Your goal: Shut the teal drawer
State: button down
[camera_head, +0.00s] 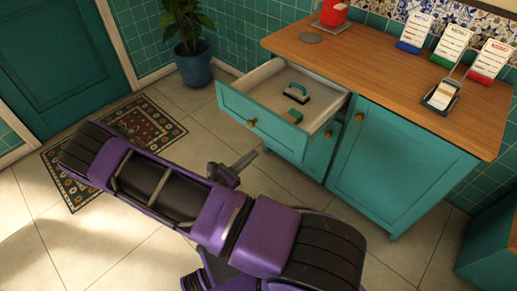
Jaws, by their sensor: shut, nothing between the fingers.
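The teal drawer (262,125) is pulled out from the left part of the teal cabinet, under the wooden counter. Its front has a round brass knob (252,122). My gripper (250,158) is shut and empty. In the picture it shows just below the drawer front, apart from the knob; its exact distance from the drawer is hard to tell.
The wooden counter (400,83) carries a red item (334,13), a grey disc (311,38) and several menu cards. A closed cabinet door (385,160) is right of the drawer. A potted plant (194,68) stands behind left. Tiled floor before the drawer is partly covered by my arm.

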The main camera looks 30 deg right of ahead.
aim_at(282, 130)
jog(key=b+x, duration=0.1)
jog(key=x, duration=1.1)
jog(key=shift+d, duration=0.25)
jog(key=shift+w+d, duration=0.1)
